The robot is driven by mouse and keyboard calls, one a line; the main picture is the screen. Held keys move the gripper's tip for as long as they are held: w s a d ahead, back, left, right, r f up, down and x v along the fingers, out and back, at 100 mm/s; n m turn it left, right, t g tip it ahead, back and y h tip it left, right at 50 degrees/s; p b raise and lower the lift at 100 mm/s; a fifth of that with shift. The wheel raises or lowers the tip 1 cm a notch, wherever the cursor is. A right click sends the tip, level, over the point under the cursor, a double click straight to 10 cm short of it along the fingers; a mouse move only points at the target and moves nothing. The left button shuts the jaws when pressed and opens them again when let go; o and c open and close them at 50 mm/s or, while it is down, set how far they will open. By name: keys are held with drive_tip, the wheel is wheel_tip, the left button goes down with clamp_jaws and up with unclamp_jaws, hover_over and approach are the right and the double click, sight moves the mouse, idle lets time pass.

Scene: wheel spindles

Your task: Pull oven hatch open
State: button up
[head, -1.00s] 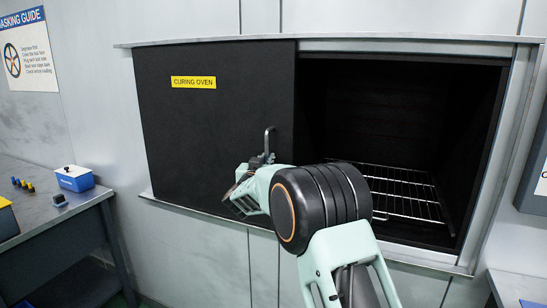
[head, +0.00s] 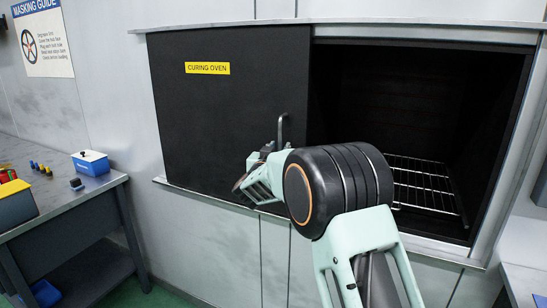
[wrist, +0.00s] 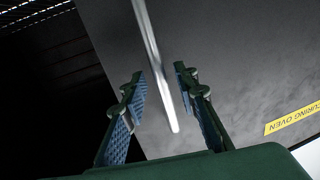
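The black oven hatch (head: 225,125), with a yellow CURING OVEN label, stands at the left of the oven. The dark opening (head: 400,110) is uncovered to its right. A grey bar handle (head: 282,130) stands near the hatch's right edge; its lower part is hidden behind my gripper and arm in the head view. In the wrist view the handle (wrist: 157,65) runs between the blue-padded fingers of my gripper (wrist: 159,72). The fingers are apart, with gaps on both sides of the bar. The hatch's dark face (wrist: 235,70) lies behind them.
A wire rack (head: 420,185) lies inside the oven. A grey workbench (head: 85,200) at the left holds a blue and white box (head: 91,163) and small coloured parts. Another surface edge (head: 525,280) is at the lower right.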

drive_tip(key=s+a, duration=0.1)
drive_tip(key=s, duration=0.9)
drive_tip(key=shift+a, duration=0.4)
drive_tip(key=shift+w+r, duration=0.1)
